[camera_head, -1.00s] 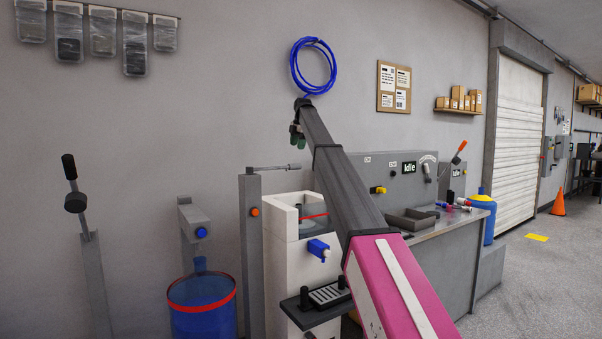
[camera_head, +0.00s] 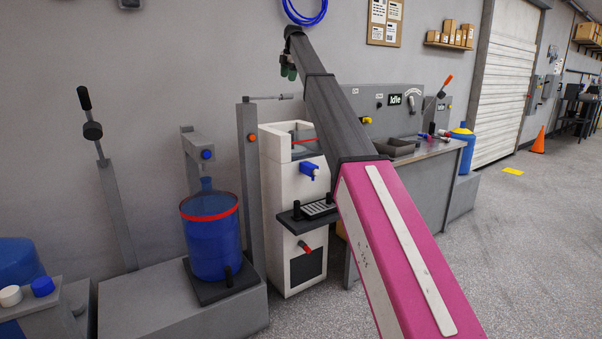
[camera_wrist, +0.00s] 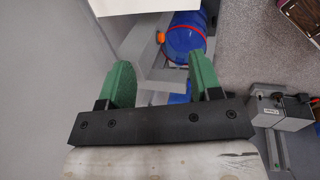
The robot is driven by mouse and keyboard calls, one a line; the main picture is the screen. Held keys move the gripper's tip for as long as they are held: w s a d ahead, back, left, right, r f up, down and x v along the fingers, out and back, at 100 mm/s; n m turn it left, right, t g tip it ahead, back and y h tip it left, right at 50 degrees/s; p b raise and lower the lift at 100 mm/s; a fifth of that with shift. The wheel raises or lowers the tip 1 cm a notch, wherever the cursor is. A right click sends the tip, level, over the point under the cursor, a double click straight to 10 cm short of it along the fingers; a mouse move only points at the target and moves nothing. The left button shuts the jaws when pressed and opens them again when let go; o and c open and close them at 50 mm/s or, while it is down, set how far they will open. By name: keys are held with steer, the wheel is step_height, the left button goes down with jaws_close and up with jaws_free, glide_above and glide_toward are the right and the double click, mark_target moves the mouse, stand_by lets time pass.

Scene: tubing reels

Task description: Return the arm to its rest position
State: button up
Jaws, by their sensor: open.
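My gripper (camera_wrist: 163,85) shows in the wrist view with two green fingers spread apart and nothing between them. In the head view, my arm reaches up from the lower right, and the gripper (camera_head: 288,71) is small at its far end, in front of the grey wall below a blue coil (camera_head: 304,8). The coil is cut off by the top edge and appears apart from the gripper. In the wrist view, a blue drum (camera_wrist: 185,42) with a red rim lies beyond the fingers.
The blue drum stands on a grey base at left. A white dispenser (camera_head: 287,180) stands at centre, partly beside my arm. A bench (camera_head: 432,152) with a grey tray (camera_head: 394,147) is behind the arm. Open floor (camera_head: 535,250) lies at right, with an orange cone (camera_head: 538,140).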

steer(key=s+d+f+m, duration=0.45)
steer(key=s+f, duration=0.35)
steer(key=f, duration=0.8)
steer(key=s+d+f+m+g+h, duration=0.1)
steer(key=s+d+f+m, duration=0.5)
steer(key=f, duration=0.9)
steer(key=s+d+f+m, duration=0.2)
steer(key=s+d+f, duration=0.2)
steer(key=s+f, duration=0.85)
steer(key=s+d+f+m, duration=0.3)
steer(key=s+f+m, duration=0.1)
steer(key=s+f, duration=0.5)
steer(key=s+d+f+m+g, duration=0.1)
steer(key=s+d+f+m, duration=0.2)
steer(key=s+f, duration=0.5)
steer(key=s+d+f+m, duration=0.4)
steer(key=s+f, duration=0.5)
steer(key=s, duration=0.6)
steer(key=shift+s+f+m+h, duration=0.3)
steer(key=shift+f+m+h, duration=0.1)
steer(key=shift+m, duration=0.35)
